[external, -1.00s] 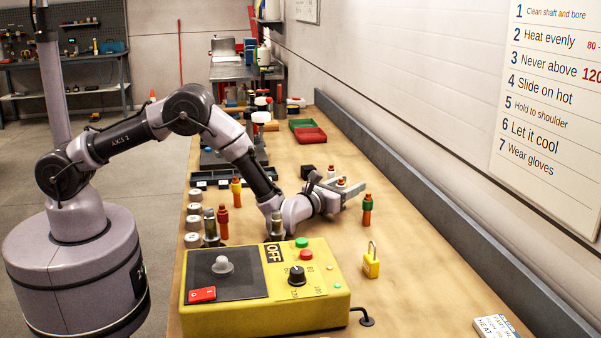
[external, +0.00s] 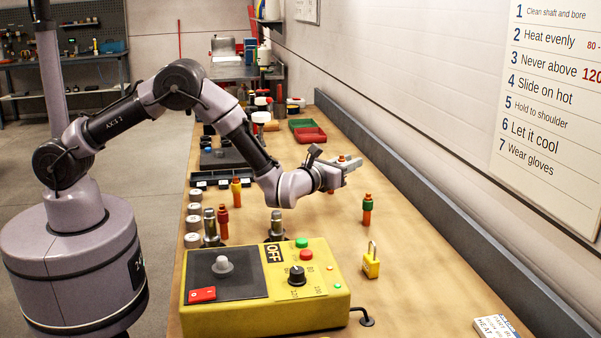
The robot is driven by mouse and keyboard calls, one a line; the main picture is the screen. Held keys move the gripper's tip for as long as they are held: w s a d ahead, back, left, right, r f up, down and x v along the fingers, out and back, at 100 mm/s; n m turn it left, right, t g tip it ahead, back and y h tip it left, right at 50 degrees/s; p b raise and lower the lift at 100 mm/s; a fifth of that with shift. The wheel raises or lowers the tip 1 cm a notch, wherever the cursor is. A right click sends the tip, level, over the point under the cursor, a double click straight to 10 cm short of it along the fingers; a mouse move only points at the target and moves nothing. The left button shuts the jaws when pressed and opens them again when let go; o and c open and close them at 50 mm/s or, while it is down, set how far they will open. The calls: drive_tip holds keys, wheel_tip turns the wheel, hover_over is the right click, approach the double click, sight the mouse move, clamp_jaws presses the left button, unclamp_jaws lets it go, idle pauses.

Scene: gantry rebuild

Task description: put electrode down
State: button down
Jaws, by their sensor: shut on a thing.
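My gripper (external: 348,166) is shut on an electrode (external: 341,158), held above the bench. Its orange top shows over the fingers, and the jaws hide most of the rest.
A yellow control box (external: 265,312) fills the near bench, with a yellow padlock (external: 371,262) to its right. Metal posts stand behind the box. A red tray (external: 309,135) and green tray (external: 301,124) lie farther back. The right side of the bench (external: 430,265) is largely clear.

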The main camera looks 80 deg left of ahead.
drive_tip(key=s+a+r+m+h+p, duration=0.1)
drive_tip(key=s+a+r+p, duration=0.15)
drive_tip(key=s, duration=0.45)
drive_tip(key=s+a+r+p, duration=0.1)
drive_tip(key=s+r+p, duration=0.25)
drive_tip(key=s, duration=0.35)
drive_tip(key=s+d+f+m+t+h+b, duration=0.1)
drive_tip(key=s+d+f+m+t+h, duration=0.2)
drive_tip(key=s, duration=0.6)
drive_tip(key=shift+h, duration=0.7)
drive_tip(key=f+b, duration=0.1)
drive_tip(key=f, duration=0.2)
drive_tip(key=f+b, duration=0.2)
drive_tip(key=f, duration=0.1)
drive_tip(key=d+f+b, duration=0.1)
drive_tip(key=f, duration=0.2)
drive_tip(key=shift+s+d+f+b, duration=0.1)
drive_tip(key=shift+s+f+b, duration=0.15)
drive_tip(key=shift+b, duration=0.05)
drive_tip(key=shift+r, duration=0.15)
drive_tip(key=shift+f, duration=0.2)
drive_tip(key=c, duration=1.2)
unclamp_jaws()
